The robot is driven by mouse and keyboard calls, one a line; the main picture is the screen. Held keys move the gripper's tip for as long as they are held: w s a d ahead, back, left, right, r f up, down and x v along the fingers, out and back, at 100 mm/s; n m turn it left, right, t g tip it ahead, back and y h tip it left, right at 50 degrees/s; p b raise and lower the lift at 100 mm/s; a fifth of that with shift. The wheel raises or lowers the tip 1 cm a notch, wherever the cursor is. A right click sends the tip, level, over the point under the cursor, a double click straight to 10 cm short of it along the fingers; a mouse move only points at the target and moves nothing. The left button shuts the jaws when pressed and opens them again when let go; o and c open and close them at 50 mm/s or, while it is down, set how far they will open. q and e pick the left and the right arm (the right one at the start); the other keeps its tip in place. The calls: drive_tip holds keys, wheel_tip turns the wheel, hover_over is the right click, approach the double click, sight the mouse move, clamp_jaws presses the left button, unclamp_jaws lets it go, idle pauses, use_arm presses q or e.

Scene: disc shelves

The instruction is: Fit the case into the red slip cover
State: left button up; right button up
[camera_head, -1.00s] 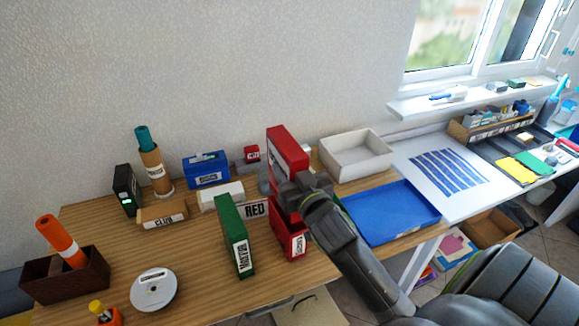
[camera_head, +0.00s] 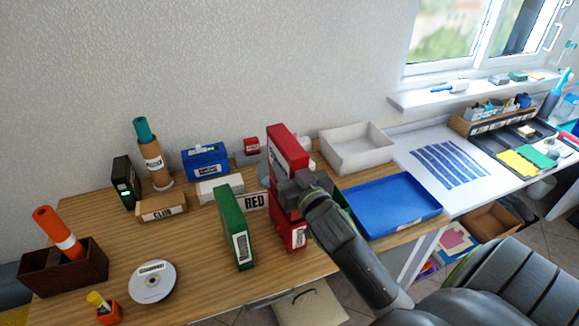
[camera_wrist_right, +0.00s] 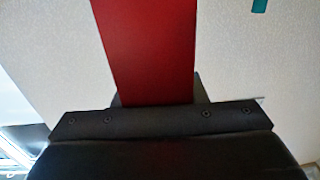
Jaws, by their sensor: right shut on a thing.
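A tall red case (camera_head: 284,147) stands upright in my right gripper (camera_head: 296,190), which is shut on it. In the right wrist view the red case (camera_wrist_right: 147,50) rises from between the jaws. The red slip cover (camera_head: 292,234) stands on the wooden table directly below the gripper, beside the RED label (camera_head: 256,201). The gripper hides where case and cover come together, so I cannot tell how far the case is inside. My left gripper is not in view.
A green case or cover (camera_head: 231,218) stands close to the left of the red cover. A blue tray (camera_head: 392,235) lies to the right, with a white bin (camera_head: 356,165) behind it. A disc (camera_head: 153,283) lies on the table's open front left.

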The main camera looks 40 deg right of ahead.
drive_tip(key=shift+p, duration=0.5)
idle(1.1)
idle(0.3)
drive_tip(key=shift+f+b, duration=0.35)
drive_tip(key=shift+f, duration=0.05)
drive_tip(key=shift+f+b, duration=4.05)
drive_tip(key=shift+f, duration=1.25)
drive_tip(key=o, duration=1.3)
drive_tip(key=shift+o, duration=0.2)
drive_tip(key=shift+s+f, duration=0.1)
drive_tip(key=s+a+b, duration=0.2)
drive_tip(key=s+a, duration=0.1)
drive_tip(key=s, duration=1.4)
drive_tip(key=shift+b, duration=0.35)
